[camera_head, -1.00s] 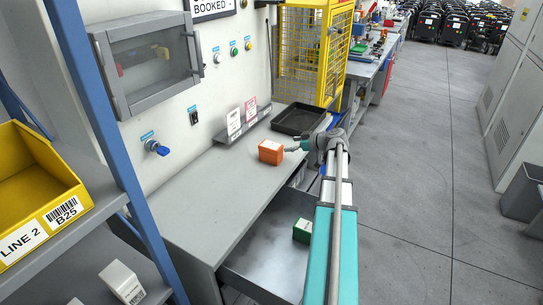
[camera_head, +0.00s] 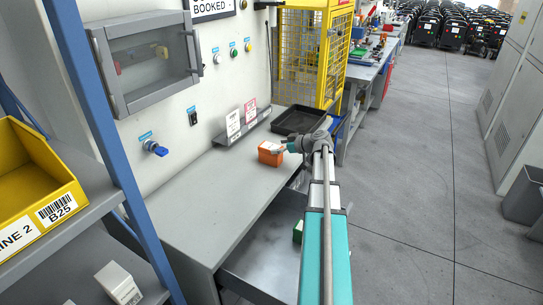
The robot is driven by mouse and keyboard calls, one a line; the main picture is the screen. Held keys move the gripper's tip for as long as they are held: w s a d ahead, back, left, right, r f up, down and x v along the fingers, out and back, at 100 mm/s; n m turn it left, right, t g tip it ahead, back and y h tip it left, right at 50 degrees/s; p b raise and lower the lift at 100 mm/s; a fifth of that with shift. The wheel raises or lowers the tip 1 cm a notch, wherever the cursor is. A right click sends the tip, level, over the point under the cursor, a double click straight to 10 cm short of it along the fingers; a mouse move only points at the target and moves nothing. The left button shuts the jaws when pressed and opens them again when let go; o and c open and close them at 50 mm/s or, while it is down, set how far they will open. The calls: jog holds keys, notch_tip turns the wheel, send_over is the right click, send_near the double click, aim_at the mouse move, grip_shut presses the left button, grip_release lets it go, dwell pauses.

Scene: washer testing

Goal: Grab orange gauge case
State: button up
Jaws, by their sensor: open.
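The orange gauge case (camera_head: 268,157) is a small box with a pale label on top. It stands on the grey bench top (camera_head: 205,200), near the bench's right edge. My gripper (camera_head: 281,150) reaches in from the right, with its fingers at the upper right of the case. The fingers are open; they are small in the view, and I cannot tell whether they touch the case or straddle it. My arm runs up from the bottom of the view and hides part of the drawer.
A black tray (camera_head: 290,122) lies behind the case, and card holders (camera_head: 240,127) stand left of it. An open drawer (camera_head: 262,262) below the bench holds a green box (camera_head: 298,231), partly hidden by my arm. A yellow mesh cage (camera_head: 306,60) stands behind. The near bench top is clear.

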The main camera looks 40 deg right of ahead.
aim_at(272, 147)
jog(key=shift+b+x, duration=0.55)
jog(key=shift+x, duration=1.25)
jog(key=c, duration=1.2)
jog(key=shift+o, duration=0.2)
notch_tip(272, 147, up, 3)
jog(key=p, duration=0.2)
jog(key=shift+f+p, duration=0.15)
jog(key=shift+p, duration=0.25)
jog(key=s+d+r+p, duration=0.2)
jog(key=s+r+p, duration=0.8)
jog(key=s, duration=0.4)
jog(key=shift+d+r, duration=0.15)
